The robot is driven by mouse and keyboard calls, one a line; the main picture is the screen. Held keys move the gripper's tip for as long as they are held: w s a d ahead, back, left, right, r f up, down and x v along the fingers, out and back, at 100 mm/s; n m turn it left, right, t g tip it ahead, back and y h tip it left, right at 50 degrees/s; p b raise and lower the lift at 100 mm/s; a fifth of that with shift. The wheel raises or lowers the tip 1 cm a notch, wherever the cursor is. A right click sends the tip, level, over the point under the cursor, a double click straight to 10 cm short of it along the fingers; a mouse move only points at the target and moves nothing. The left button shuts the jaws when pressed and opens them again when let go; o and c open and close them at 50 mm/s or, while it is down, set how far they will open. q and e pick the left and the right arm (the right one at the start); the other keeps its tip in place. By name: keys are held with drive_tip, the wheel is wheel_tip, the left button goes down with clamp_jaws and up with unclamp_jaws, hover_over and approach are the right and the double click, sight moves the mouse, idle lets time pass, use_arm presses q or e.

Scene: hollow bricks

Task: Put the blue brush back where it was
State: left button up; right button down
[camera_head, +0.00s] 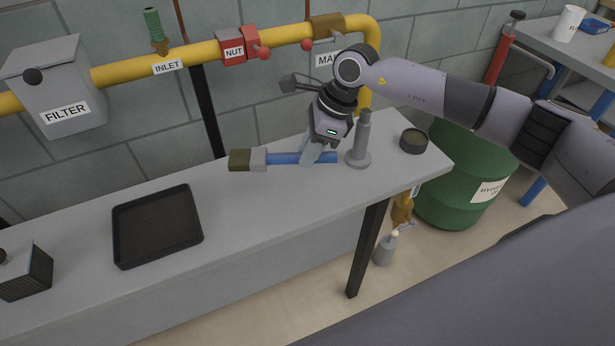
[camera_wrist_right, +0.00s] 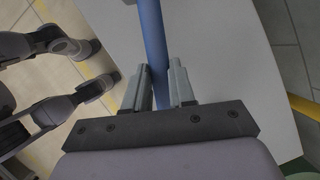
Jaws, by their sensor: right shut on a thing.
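The blue brush has a long blue handle (camera_head: 288,158) and a grey and olive head (camera_head: 246,159) at its left end. It lies level along the grey bench, over or on the top; I cannot tell if it touches. My right gripper (camera_head: 313,155) is shut on the blue handle near its right end. In the right wrist view the handle (camera_wrist_right: 153,45) runs between the two fingers of my right gripper (camera_wrist_right: 160,90). A grey upright post on a round base (camera_head: 360,145) stands just right of the handle's end.
A small round dark tin (camera_head: 413,141) is right of the post. Bench between tray and brush is clear.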

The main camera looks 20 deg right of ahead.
sight(302, 190)
wheel_tip(302, 190, down, 9)
drive_tip(key=shift+r, duration=0.1)
idle(0.3)
drive_tip(key=shift+f, duration=0.2)
drive_tip(key=c, duration=0.9)
unclamp_jaws()
drive_tip(key=shift+c, duration=0.2)
drive_tip(key=shift+r, duration=0.1)
